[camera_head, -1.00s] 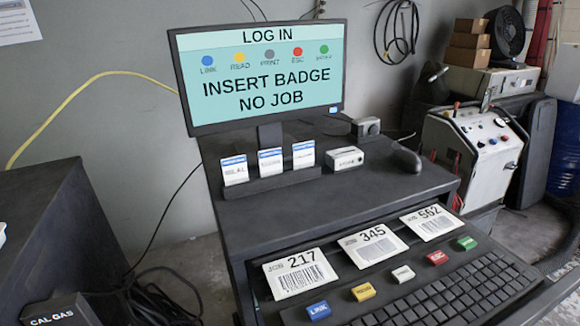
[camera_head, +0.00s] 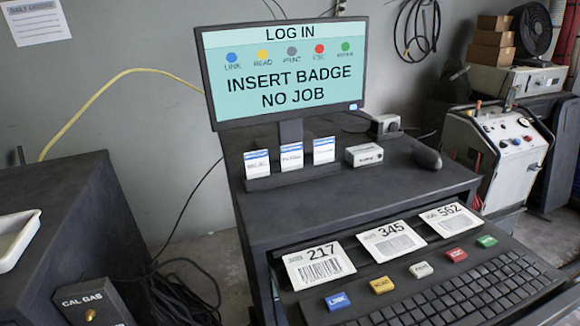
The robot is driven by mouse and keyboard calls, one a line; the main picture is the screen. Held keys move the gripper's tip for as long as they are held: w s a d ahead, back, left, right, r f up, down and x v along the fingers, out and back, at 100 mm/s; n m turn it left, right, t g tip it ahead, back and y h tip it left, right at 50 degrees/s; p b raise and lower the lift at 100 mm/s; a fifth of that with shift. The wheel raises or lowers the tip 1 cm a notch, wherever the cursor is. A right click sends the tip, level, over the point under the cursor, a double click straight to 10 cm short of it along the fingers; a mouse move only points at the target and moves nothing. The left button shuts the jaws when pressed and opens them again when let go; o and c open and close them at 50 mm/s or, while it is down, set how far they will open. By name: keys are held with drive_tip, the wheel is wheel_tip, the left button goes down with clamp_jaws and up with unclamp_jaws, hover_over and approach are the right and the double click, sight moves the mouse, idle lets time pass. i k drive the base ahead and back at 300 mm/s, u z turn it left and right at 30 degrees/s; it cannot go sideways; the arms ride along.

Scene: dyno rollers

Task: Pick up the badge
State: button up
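Three white badges with blue top bands stand upright in a dark holder (camera_head: 285,178) on the desk below the monitor. They are the left badge (camera_head: 257,168), the middle badge (camera_head: 291,160) and the right badge (camera_head: 324,151). Their small print is too blurred to read surely. The monitor (camera_head: 287,75) reads "LOG IN", "INSERT BADGE" and "NO JOB". My gripper is not in the picture, so its state does not show.
A small white box (camera_head: 364,155) and a dark mouse-shaped item (camera_head: 427,158) sit right of the badges. Job cards 217 (camera_head: 319,265), 345 (camera_head: 389,242) and 562 (camera_head: 449,220) lie above the keyboard (camera_head: 460,295). A CAL GAS box (camera_head: 90,303) and white tray (camera_head: 18,238) are at left.

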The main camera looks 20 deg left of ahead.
sight(291, 155)
drive_tip(key=k, duration=0.45)
drive_tip(key=u, duration=2.15)
drive_tip(key=i, duration=1.5)
drive_tip(key=z, duration=2.6)
drive_tip(key=i, duration=0.55)
drive_tip(key=z, duration=0.05)
